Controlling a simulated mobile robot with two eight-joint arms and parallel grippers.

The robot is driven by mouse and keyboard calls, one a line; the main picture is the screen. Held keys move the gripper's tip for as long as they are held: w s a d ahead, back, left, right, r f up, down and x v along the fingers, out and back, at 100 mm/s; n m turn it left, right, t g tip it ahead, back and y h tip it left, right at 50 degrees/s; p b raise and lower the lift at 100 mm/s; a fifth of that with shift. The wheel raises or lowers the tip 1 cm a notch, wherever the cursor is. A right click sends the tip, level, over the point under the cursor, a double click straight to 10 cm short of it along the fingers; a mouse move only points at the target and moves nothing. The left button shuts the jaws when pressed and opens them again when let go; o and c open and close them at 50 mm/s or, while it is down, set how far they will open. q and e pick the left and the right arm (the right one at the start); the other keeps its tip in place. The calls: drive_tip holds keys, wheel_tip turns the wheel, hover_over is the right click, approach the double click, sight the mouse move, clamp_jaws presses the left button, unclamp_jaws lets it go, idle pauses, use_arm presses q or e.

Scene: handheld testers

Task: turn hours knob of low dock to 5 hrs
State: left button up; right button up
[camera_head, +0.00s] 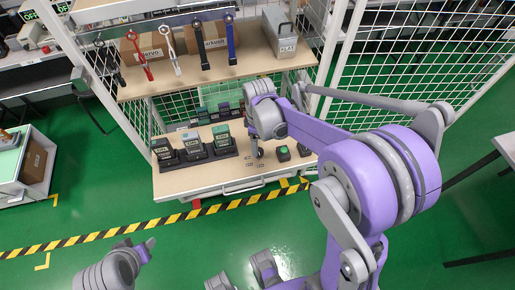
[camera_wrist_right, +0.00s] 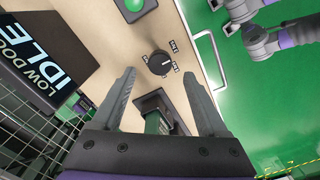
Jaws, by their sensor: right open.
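The black hours knob (camera_wrist_right: 160,62) shows in the right wrist view on the tan board, with small labels around it too small to read surely. Its setting is not clear. My right gripper (camera_wrist_right: 159,73) is open, its two dark fingers on either side of the knob's line, with nothing held; I cannot tell whether they touch it. The black low dock display (camera_wrist_right: 38,58) reads "LOW DOCK" and "IDLE". In the head view my right gripper (camera_head: 258,151) points down at the lower shelf and hides the knob.
A green button (camera_head: 283,152) sits right of my right gripper. Several docked testers (camera_head: 193,146) stand to its left. A drawer handle (camera_head: 243,187) runs along the front edge. Wire mesh encloses the back and right.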

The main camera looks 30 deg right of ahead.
drive_tip(key=shift+f, duration=2.2)
drive_tip(key=shift+c, duration=0.3)
clamp_jaws()
